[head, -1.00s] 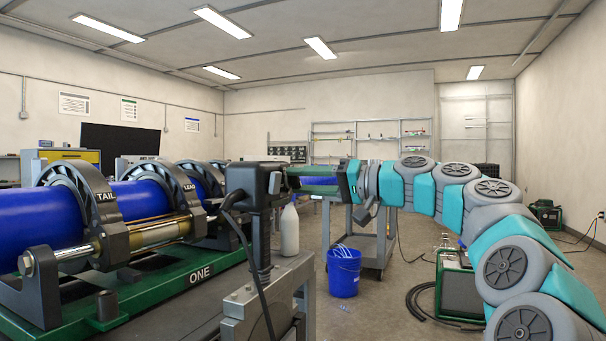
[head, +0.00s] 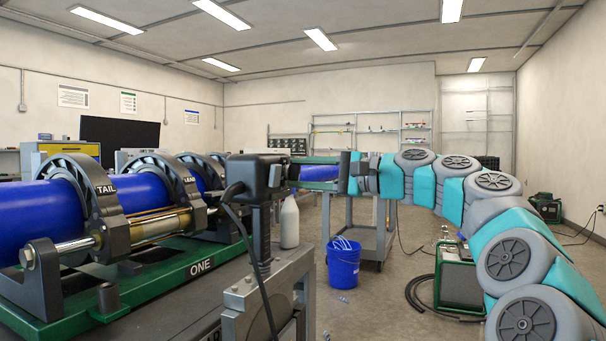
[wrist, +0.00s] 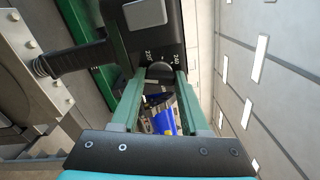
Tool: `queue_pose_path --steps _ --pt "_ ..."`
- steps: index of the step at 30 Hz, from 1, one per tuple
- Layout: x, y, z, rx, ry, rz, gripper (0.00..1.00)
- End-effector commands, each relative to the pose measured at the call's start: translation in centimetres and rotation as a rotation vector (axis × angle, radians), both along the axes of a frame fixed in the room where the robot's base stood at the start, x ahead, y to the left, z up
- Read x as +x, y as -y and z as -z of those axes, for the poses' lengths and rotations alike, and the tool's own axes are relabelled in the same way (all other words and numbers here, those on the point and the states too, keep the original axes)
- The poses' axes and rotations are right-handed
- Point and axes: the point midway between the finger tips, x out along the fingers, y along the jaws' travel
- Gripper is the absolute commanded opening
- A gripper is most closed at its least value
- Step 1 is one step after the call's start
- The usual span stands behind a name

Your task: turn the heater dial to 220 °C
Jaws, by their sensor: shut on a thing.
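The heater (head: 257,178) is a black box on a dark handle, left of my gripper in the head view. In the wrist view its dark housing (wrist: 170,25) fills the top, and the grey round dial (wrist: 160,72) sits between my fingertips. I cannot make out where the dial points. My gripper (wrist: 158,74), with green fingers, is shut on the dial. In the head view the gripper (head: 290,172) reaches the heater's right side; the dial is hidden there.
Blue pipes (head: 145,203) lie in the clamps of the green fusion cart (head: 165,283) at left. A white bottle (head: 290,224) stands behind the heater. A blue bucket (head: 344,268) is on the floor by a grey trolley (head: 372,240). A cable (head: 245,250) hangs from the heater.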

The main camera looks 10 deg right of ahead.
Motion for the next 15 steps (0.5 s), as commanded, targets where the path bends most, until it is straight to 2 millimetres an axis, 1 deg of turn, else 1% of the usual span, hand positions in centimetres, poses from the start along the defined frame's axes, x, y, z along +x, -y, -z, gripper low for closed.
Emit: queue_pose_path --steps 15 --pt "0.06 -0.02 0.18 0.284 -0.397 0.000 0.00"
